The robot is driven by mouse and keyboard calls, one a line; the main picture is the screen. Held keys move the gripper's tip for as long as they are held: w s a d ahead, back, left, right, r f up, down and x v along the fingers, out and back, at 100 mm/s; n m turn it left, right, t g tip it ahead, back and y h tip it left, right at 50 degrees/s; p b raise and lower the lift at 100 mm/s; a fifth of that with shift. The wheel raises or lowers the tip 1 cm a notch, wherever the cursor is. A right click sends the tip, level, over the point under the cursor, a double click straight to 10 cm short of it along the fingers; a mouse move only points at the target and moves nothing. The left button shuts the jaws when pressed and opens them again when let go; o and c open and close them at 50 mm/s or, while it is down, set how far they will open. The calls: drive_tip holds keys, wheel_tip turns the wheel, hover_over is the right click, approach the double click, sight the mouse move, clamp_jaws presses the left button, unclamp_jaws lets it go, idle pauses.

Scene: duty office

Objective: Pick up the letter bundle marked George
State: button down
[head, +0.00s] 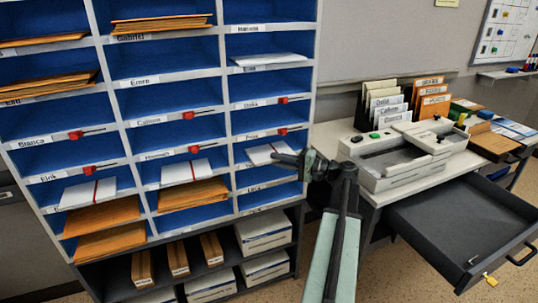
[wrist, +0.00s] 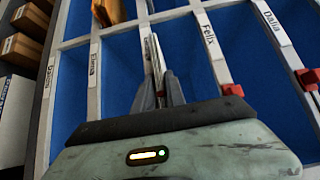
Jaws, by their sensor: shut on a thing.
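A white letter bundle (head: 265,153) lies in a compartment in the right column of the blue-backed pigeonhole rack (head: 312,90). My gripper (head: 300,159) reaches in from the right and meets the bundle's right end. In the wrist view, my gripper (wrist: 160,88) is shut on the thin pale edge of the bundle (wrist: 155,58). I cannot read George on the bundle, and much of it is hidden by the jaws.
Brown envelopes (head: 193,193) fill several compartments. Red tabs (head: 283,101) stick out from some shelf fronts. To the right stands a desk with a grey tray machine (head: 400,160), upright file cards (head: 388,110) and an open dark drawer (head: 460,225) jutting forward.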

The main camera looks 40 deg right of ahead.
sight(278, 150)
drive_tip(key=shift+w+r, duration=0.1)
drive_tip(key=shift+r, duration=0.2)
wheel_tip(278, 150, up, 3)
drive_tip(key=p, duration=0.3)
drive_tip(key=shift+r+p, duration=0.15)
drive_tip(key=shift+p, duration=0.15)
drive_tip(key=shift+r+p, duration=0.35)
drive_tip(key=s, duration=1.6)
drive_tip(key=shift+d+r+p, duration=0.25)
drive_tip(key=shift+r+p, duration=0.1)
